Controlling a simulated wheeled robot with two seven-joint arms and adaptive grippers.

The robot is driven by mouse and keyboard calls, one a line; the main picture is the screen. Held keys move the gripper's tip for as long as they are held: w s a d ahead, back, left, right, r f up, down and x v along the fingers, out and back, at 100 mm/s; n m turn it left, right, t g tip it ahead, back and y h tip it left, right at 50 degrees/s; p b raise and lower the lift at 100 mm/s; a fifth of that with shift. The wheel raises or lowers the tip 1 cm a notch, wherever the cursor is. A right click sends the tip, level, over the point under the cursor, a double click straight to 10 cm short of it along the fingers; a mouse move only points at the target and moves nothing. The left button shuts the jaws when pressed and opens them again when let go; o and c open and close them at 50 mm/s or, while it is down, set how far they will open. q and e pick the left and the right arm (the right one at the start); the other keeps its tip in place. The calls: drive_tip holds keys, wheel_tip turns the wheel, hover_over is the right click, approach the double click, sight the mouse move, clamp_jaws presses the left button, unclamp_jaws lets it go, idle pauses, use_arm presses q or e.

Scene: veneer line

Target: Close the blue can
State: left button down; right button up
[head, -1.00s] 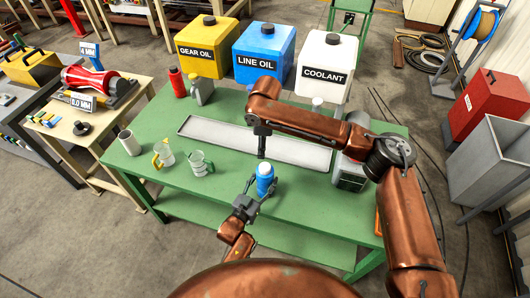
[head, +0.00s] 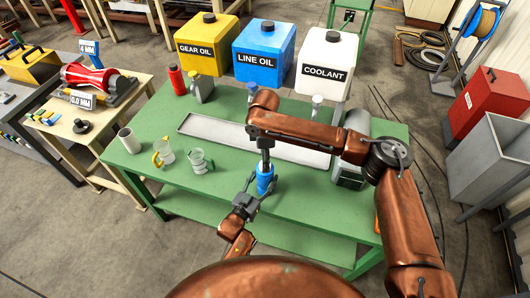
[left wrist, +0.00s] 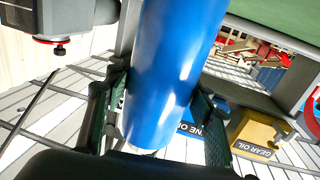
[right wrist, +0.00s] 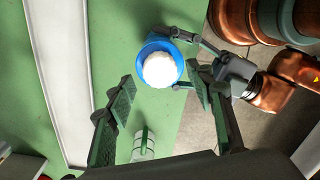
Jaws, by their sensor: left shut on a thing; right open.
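The blue can (head: 264,184) stands upright near the front edge of the green table, and it fills the middle of the left wrist view (left wrist: 172,70). A white ribbed cap (right wrist: 160,69) sits on its top inside the blue rim; I cannot tell how tight it is. My left gripper (head: 262,190) is shut on the can's side, its fingers on both sides of the body (left wrist: 160,95). My right gripper (head: 266,164) is open, pointing down just above the can. In the right wrist view its fingers (right wrist: 161,84) are apart, with the cap between and beyond them.
A long grey tray (head: 215,132) lies behind the can. A clear jug (head: 164,152), a second jug (head: 199,162) and a pale cup (head: 129,140) stand to the left. Large oil tanks (head: 264,55) stand behind the table.

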drive_tip(key=shift+f, duration=1.55)
drive_tip(key=shift+c, duration=0.5)
drive_tip(key=c, duration=1.1)
drive_tip(key=o, duration=1.4)
drive_tip(key=shift+c, duration=0.2)
wheel_tip(320, 180, up, 12)
